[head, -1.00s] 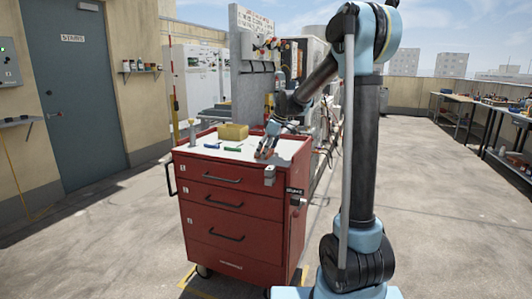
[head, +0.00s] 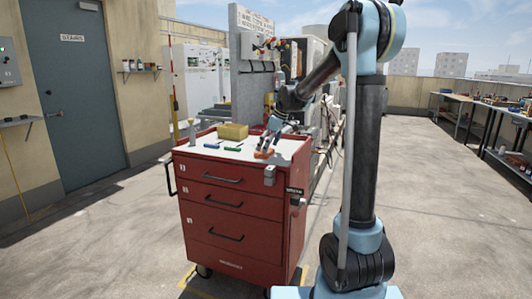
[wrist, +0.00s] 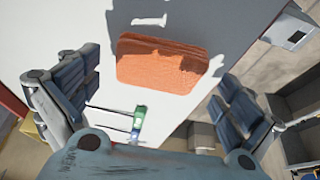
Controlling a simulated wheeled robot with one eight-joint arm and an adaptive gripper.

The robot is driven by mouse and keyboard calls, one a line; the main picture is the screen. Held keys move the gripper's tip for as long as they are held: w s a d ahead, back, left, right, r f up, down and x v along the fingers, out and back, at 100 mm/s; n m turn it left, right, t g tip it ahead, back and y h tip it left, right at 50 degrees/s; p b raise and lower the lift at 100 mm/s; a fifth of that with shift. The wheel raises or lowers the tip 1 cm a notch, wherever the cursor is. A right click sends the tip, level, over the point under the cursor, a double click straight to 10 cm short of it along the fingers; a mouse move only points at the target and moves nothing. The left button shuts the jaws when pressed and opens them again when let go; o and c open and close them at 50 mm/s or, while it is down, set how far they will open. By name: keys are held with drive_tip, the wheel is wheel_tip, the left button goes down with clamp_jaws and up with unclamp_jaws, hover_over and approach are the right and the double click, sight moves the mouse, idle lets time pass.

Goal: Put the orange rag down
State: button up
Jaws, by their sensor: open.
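The orange rag (head: 263,154) lies on the white top of the red tool cart (head: 236,215), near its right side. In the wrist view the rag (wrist: 160,62) is a flat orange block-like shape on the white surface, with the gripper's shadow across part of it. My gripper (head: 270,143) is just above the rag. In the wrist view my gripper (wrist: 161,72) is open, with its fingers spread on either side of the rag and clear of it.
A yellow box (head: 232,131), a green-handled tool (head: 232,149) and another small tool (head: 212,146) are on the cart top, left of the rag. A grey panel (head: 251,75) stands behind the cart. Workbenches (head: 492,115) line the right side. Open floor lies between.

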drive_tip(key=v, duration=1)
drive_tip(key=shift+s+d+r, duration=0.15)
drive_tip(key=s+d+f+m+h, duration=0.1)
drive_tip(key=s+d+f+m, duration=0.3)
drive_tip(key=s, duration=0.9)
drive_tip(key=s+d+f+m+h, duration=0.1)
drive_tip(key=s+d+f+m, duration=0.4)
drive_tip(key=s+d+f, duration=0.3)
drive_tip(key=s+d+f+m+h, duration=0.2)
drive_tip(key=s+d+f+m, duration=0.2)
drive_tip(key=s+d+f, duration=0.3)
drive_tip(key=s+f, duration=0.5)
drive_tip(key=s, duration=0.5)
drive_tip(key=shift+s+m+t, duration=0.4)
drive_tip(key=shift+w+f, duration=0.2)
drive_tip(key=shift+w, duration=0.25)
